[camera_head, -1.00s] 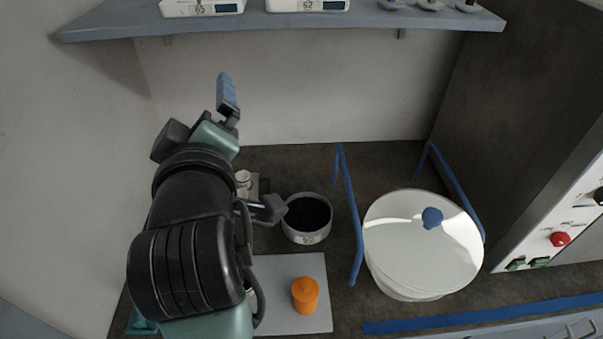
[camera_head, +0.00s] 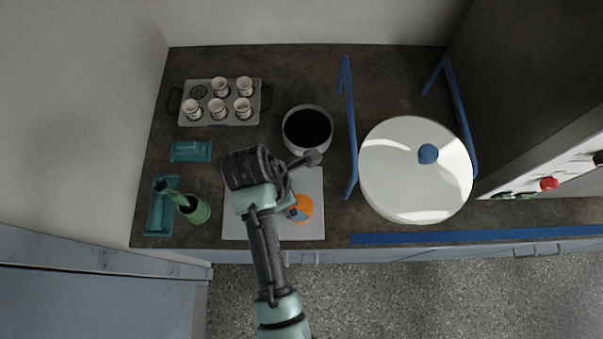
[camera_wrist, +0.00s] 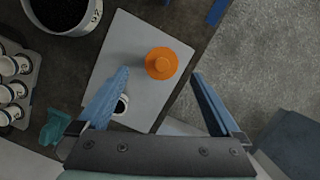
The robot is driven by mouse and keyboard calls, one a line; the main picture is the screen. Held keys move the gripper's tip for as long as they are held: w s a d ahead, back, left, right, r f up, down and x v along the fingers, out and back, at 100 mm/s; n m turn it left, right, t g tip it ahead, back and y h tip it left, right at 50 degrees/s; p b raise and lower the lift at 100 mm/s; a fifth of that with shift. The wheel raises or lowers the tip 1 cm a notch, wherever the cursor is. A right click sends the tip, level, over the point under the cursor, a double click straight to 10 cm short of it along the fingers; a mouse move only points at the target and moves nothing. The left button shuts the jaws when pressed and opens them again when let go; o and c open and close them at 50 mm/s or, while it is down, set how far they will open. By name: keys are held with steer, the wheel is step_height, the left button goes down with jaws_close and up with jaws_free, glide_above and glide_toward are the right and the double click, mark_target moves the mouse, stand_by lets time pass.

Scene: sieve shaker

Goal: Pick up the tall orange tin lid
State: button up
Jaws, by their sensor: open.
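The orange tin lid (camera_head: 305,204) is a round orange piece with a small knob on top. It is on a light grey mat (camera_head: 240,228), and my arm partly covers it in the head view. In the wrist view the lid (camera_wrist: 161,63) shows whole, beyond my fingertips and roughly between them. My gripper (camera_wrist: 160,75) is open and empty, with its two blue fingers spread apart. I cannot tell the height left between the fingertips and the lid. A small white container with a dark inside (camera_wrist: 121,104) is beside the left finger, partly hidden.
A pot of dark grains (camera_head: 307,130) stands behind the mat. A tray of several small cups (camera_head: 221,84) is at the back left, with teal holders (camera_head: 191,151) and a green bottle (camera_head: 196,210) below. A large white lidded drum (camera_head: 405,170) between blue rails is on the right.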

mark_target(301, 204)
steer(key=shift+w+d+f, duration=0.1)
steer(key=shift+d+f, duration=0.1)
steer(key=shift+f, duration=0.5)
steer(key=x, duration=0.2)
steer(key=p+x, duration=0.1)
steer(key=x, duration=0.1)
steer(key=shift+s, duration=0.3)
steer(key=shift+w+f, duration=0.1)
steer(key=shift+f, duration=0.5)
steer(key=c, duration=1.3)
